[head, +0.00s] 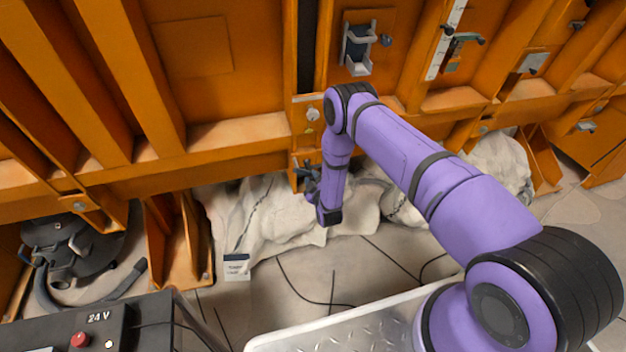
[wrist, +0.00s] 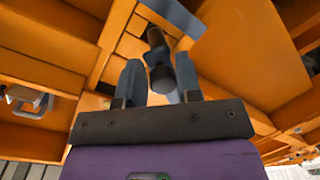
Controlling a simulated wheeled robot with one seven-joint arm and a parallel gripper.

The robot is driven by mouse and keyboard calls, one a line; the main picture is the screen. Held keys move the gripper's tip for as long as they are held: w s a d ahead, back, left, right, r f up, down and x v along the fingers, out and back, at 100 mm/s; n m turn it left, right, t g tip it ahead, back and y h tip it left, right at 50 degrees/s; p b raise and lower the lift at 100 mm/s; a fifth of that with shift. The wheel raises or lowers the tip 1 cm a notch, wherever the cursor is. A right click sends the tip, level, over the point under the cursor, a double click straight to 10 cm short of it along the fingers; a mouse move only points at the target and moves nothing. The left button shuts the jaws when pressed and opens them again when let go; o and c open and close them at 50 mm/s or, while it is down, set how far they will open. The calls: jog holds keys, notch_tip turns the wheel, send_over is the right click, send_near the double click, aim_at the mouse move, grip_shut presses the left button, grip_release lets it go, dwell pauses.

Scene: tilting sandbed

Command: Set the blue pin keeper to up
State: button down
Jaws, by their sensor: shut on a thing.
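My gripper (head: 309,174) is low on the orange frame, just left of its own wrist link in the head view. In the wrist view my gripper (wrist: 160,84) has its two grey fingers on either side of a dark lever (wrist: 157,48) with a rounded end, and is shut on it. A blue-grey bar (wrist: 174,14) crosses above the lever. I cannot tell the lever's colour well, nor whether it is the blue pin keeper. The head view barely shows the held part, as my gripper covers it.
A round bolt (head: 312,114) is above my gripper. Pale rock or sheeting (head: 262,215) lies below. A black 24 V box (head: 85,325) stands at lower left.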

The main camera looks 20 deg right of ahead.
aim_at(298, 168)
jog(key=shift+s+a+r+n, duration=0.1)
jog(key=shift+s+a+n, duration=0.1)
jog(key=shift+n, duration=0.1)
jog(key=r+n, duration=0.1)
jog(key=n+h, duration=0.1)
jog(key=shift+s+d+r+n, duration=0.1)
jog(key=shift+d+r+n, duration=0.15)
jog(key=shift+r+n, duration=0.15)
jog(key=shift+s+d+r+n+h, duration=0.15)
jog(key=shift+r+n+h, duration=0.4)
jog(key=shift+n, duration=0.65)
jog(key=shift+s+a+r+n+h, duration=0.1)
jog(key=shift+r+n+h, duration=0.05)
jog(key=shift+r+n, duration=0.35)
jog(key=shift+a+r+n+h, duration=0.1)
jog(key=shift+r+n, duration=0.15)
jog(key=shift+n, duration=0.35)
jog(key=a+r+n+t+h, duration=0.1)
jog(key=a+n, duration=0.4)
jog(key=n, duration=0.9)
jog(key=shift+s+a+r+t, duration=0.4)
jog(key=shift+r+t, duration=0.4)
jog(key=shift+r, duration=0.6)
